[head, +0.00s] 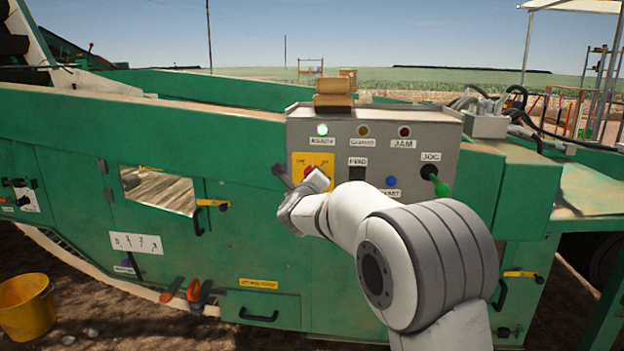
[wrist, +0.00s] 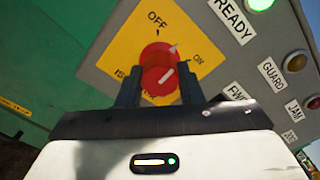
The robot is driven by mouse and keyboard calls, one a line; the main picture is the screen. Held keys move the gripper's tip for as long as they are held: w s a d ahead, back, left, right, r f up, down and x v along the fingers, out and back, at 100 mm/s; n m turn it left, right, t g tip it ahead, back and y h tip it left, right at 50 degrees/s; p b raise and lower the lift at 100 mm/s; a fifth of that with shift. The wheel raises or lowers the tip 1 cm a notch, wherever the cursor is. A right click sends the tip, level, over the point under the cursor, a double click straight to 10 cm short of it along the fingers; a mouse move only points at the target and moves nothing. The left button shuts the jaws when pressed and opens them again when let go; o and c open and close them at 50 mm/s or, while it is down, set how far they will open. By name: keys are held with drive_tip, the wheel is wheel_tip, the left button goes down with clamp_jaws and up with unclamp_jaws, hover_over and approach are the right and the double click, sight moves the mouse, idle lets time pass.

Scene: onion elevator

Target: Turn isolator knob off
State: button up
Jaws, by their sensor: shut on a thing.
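The red isolator knob (wrist: 158,66) sits on a yellow plate (wrist: 125,42) marked OFF at the top and ON at the right in the wrist view. White marks on the knob slant to the upper right, on the ON side of the OFF label; the exact setting is hard to tell. My gripper (wrist: 160,88) has a dark finger on each side of the knob and is shut on it. In the head view, the knob (head: 310,170) shows partly behind my gripper (head: 297,178), and the yellow plate (head: 327,158) is partly covered.
The grey control panel (head: 375,124) has a lit green READY lamp (head: 322,130), unlit GUARD and JAM lamps, a blue button (head: 391,181) and a green-tipped JOG lever (head: 438,184) right of my wrist. A yellow bucket (head: 27,306) stands on the ground at left.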

drive_tip(key=n+p, duration=0.1)
drive_tip(key=n, duration=0.3)
drive_tip(key=shift+n+p, duration=0.3)
drive_tip(key=shift+p, duration=0.05)
drive_tip(key=shift+n+p, duration=0.8)
drive_tip(key=shift+n, duration=1.1)
drive_tip(key=o, duration=1)
drive_tip(key=shift+c, duration=0.2)
drive_tip(key=s+p, duration=0.1)
drive_tip(key=s, duration=0.6)
drive_tip(key=shift+s, duration=0.4)
drive_tip(key=shift+a, duration=0.1)
